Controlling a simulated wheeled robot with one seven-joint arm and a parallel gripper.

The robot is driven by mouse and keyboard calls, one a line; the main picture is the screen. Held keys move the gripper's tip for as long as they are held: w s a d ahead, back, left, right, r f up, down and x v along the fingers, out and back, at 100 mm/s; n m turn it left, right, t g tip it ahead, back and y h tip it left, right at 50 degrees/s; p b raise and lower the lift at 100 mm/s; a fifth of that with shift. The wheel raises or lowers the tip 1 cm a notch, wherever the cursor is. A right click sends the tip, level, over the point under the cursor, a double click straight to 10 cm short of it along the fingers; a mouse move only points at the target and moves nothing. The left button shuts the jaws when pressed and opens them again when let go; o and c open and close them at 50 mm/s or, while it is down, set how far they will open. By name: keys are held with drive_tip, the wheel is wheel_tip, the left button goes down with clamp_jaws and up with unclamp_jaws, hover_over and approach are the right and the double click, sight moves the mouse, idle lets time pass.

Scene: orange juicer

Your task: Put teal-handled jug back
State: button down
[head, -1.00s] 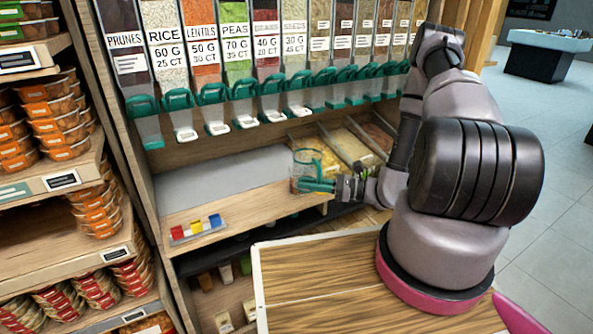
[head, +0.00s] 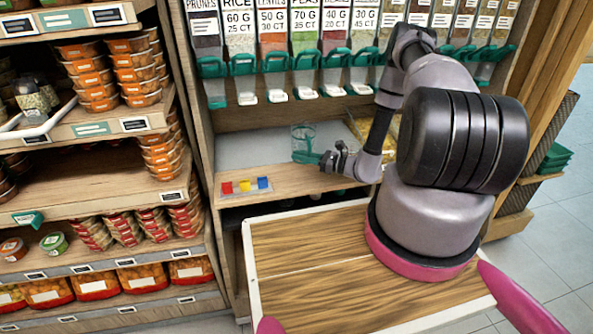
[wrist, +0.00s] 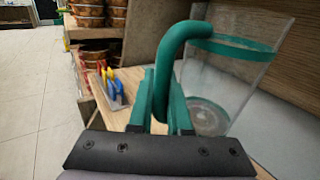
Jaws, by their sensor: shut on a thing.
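The clear jug with a teal rim and teal handle (head: 303,138) is upright at the wooden counter below the dispensers in the head view. It fills the upper right of the wrist view (wrist: 225,85). My gripper (wrist: 160,105) is shut on its teal handle, with the fingers on either side of the handle's lower part. In the head view my gripper (head: 327,160) reaches the jug from the right. I cannot tell whether the jug's base touches the counter.
A small tray with red, yellow and blue pieces (head: 246,186) sits left on the wooden counter (head: 290,183). Grain dispensers with teal levers (head: 304,75) hang above. The grey surface (head: 245,150) left of the jug is clear. Stocked shelves (head: 90,200) stand at the left.

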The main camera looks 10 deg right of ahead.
drive_tip(key=shift+f, duration=2.85)
drive_tip(key=shift+f, duration=0.15)
drive_tip(key=c, duration=0.9)
unclamp_jaws()
drive_tip(key=shift+o, duration=0.2)
